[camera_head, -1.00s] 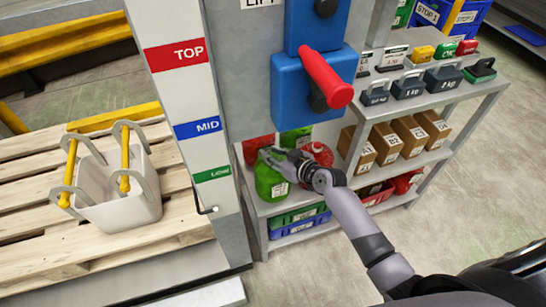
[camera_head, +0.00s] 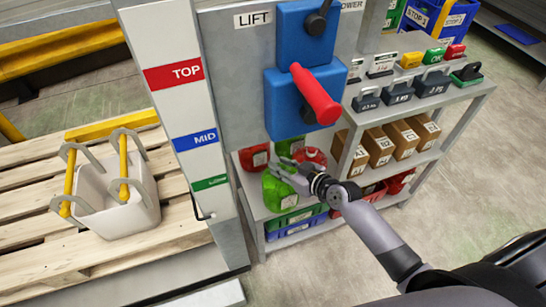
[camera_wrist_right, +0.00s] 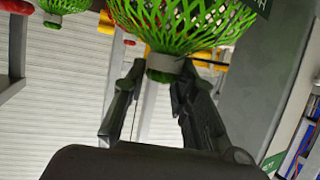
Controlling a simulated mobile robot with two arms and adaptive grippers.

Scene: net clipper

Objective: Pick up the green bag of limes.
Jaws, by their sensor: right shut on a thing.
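The green net bag of limes (camera_head: 279,193) is at the front left of the middle shelf, below the blue lift box. My right gripper (camera_head: 281,172) reaches in from the right and is shut on the bag's top. In the right wrist view the fingers (camera_wrist_right: 158,82) close around the grey collar at the neck of the green net (camera_wrist_right: 185,22). The fingers hide part of the bag in the head view. I cannot tell if the bag touches the shelf. My left gripper is not in view.
Another green bag (camera_head: 291,145) and red bags (camera_head: 312,156) (camera_head: 256,158) sit close behind. The lift column with its MID label (camera_head: 196,135) stands just left. Brown boxes (camera_head: 379,146) are to the right. A white basket (camera_head: 118,205) stands on the pallet.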

